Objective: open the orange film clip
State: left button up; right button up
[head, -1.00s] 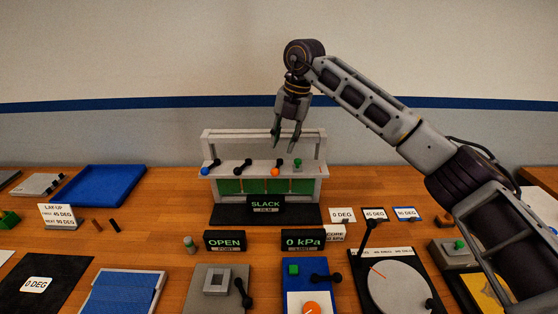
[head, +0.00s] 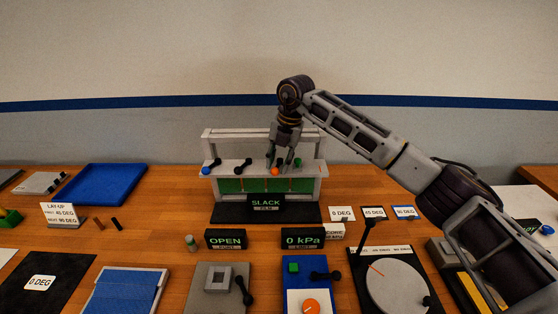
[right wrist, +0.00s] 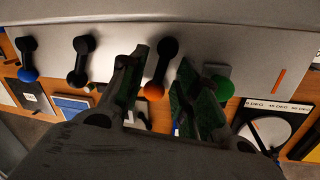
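The orange film clip (head: 275,171) is a black lever with an orange ball end on the top ledge of the grey film frame (head: 312,170). It also shows in the right wrist view (right wrist: 154,90), its black part pointing up and right. My right gripper (head: 282,164) points down at the ledge. In the right wrist view its two green-padded fingers (right wrist: 155,95) are apart, one on each side of the orange clip, with gaps visible on both sides. Its fingertips partly hide the green clip (right wrist: 218,87). My left gripper is not in view.
A blue-ended clip (head: 206,170) and a black clip (head: 241,167) stand left of the orange one on the ledge. A SLACK sign (head: 266,203) stands before the frame. OPEN (head: 226,239) and 0 kPa (head: 303,239) signs stand nearer. A blue tray (head: 104,185) lies left.

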jog(key=shift+c, duration=0.4)
grip_shut()
jog(key=shift+a+m, duration=0.1)
jog(key=shift+m, duration=0.3)
jog(key=shift+w+a+m+t+b, duration=0.15)
jog(key=shift+m+b, duration=0.15)
jog(key=shift+m, duration=0.25)
jog(key=shift+a+m+t+b, duration=0.15)
jog(key=shift+m+b, duration=0.15)
jog(key=shift+m, duration=0.25)
jog(key=shift+r, duration=0.1)
jog(key=shift+o, duration=0.4)
grip_release()
